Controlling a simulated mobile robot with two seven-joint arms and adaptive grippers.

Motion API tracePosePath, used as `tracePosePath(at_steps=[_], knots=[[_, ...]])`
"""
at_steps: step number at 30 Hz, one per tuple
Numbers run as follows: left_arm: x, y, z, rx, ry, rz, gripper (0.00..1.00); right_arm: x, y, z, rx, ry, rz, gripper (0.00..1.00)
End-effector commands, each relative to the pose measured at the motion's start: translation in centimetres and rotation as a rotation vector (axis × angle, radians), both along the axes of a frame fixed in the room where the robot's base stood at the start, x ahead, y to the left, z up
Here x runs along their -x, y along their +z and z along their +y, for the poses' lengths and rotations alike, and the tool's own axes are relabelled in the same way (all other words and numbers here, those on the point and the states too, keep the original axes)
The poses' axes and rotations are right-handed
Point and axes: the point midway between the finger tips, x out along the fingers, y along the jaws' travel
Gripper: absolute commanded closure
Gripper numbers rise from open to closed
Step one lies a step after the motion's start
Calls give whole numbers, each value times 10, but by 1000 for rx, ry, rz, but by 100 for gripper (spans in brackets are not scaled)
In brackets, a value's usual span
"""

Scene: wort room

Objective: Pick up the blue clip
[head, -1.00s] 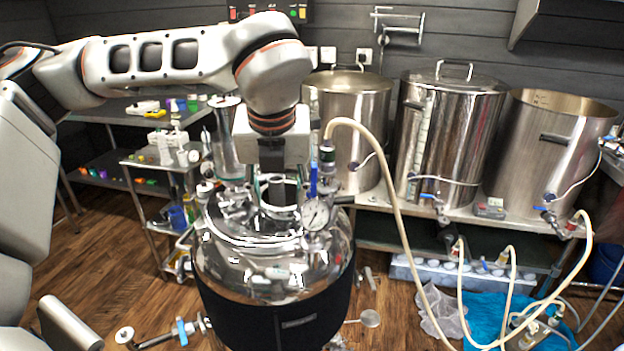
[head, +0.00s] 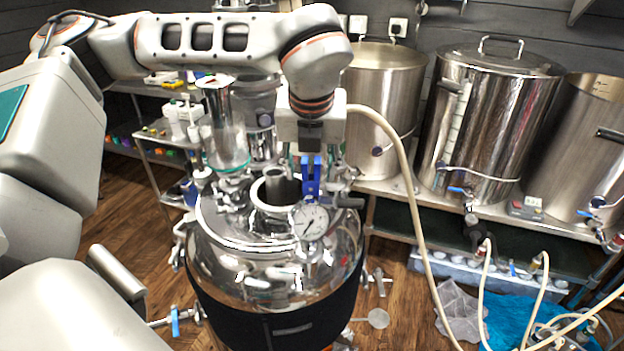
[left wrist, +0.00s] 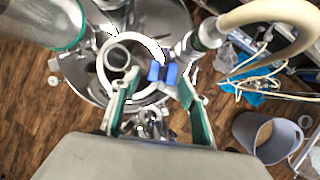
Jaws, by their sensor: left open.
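The blue clip (head: 311,178) sits upright on top of the shiny steel vessel (head: 230,260), just above the round pressure gauge (head: 310,222). My left gripper (head: 311,162) hangs pointing down over the clip. In the left wrist view the blue clip (left wrist: 162,73) lies between the tips of the green-padded fingers of my left gripper (left wrist: 160,84), nearer the right finger. The fingers are apart, and I cannot tell whether either touches the clip. The clip's lower part is partly hidden among the vessel's fittings. My right gripper is not in view.
A cream hose (head: 408,190) arches close by on the right. Steel pots (head: 490,115) stand on a bench behind. A grey bin (left wrist: 268,136) is on the floor.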

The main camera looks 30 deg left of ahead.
Motion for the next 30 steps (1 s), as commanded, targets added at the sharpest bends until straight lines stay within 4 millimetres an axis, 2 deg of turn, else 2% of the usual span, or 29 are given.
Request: tracePosePath(at_steps=[7, 16, 17, 21, 22, 30], knots=[[-13, -31, 8, -1, 1, 3, 56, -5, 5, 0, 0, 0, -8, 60], [-15, -36, 9, 0, 0, 1, 56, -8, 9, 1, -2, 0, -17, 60], [-15, -36, 9, 0, 0, 1, 59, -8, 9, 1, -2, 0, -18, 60], [-15, -36, 9, 0, 0, 1, 95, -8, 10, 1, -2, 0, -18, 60], [-15, -36, 9, 0, 0, 2, 98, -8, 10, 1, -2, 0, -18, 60], [-15, -36, 9, 0, 0, 2, 98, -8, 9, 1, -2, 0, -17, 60]])
